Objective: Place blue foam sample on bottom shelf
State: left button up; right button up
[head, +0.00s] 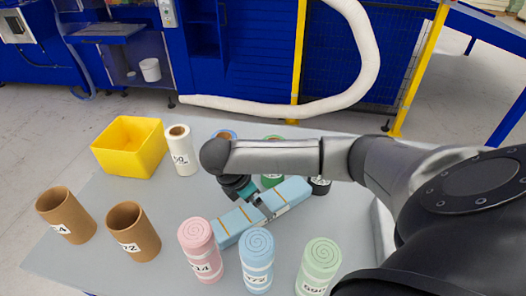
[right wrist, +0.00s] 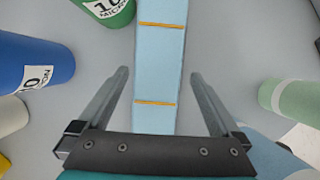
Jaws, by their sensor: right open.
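A long light-blue foam block with thin orange bands (head: 236,220) lies diagonally on the grey table, its middle partly hidden by my right gripper. It also shows in the right wrist view (right wrist: 162,60), running between the finger lines. My right gripper (head: 258,199) points down over the middle of the block. In the right wrist view its two fingers (right wrist: 157,76) are wide apart, one on each side of the block, with gaps and nothing held. I cannot tell how high above it they are. My left gripper is not in view. I cannot make out the bottom shelf.
On the grey table (head: 85,265), pink (head: 200,250), blue (head: 257,262) and green (head: 319,268) foam rolls stand close in front of the block. Behind it are a white roll (head: 181,150) and a green roll (right wrist: 103,10). Brown tubes (head: 133,232) and a yellow bin (head: 130,146) stand left.

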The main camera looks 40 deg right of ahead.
jog(key=x, duration=0.5)
jog(key=shift+w+d+f+b, duration=0.1)
jog(key=shift+d+f+b, duration=0.1)
jog(key=shift+b, duration=0.2)
jog(key=shift+r, duration=0.1)
jog(key=c, duration=1.1)
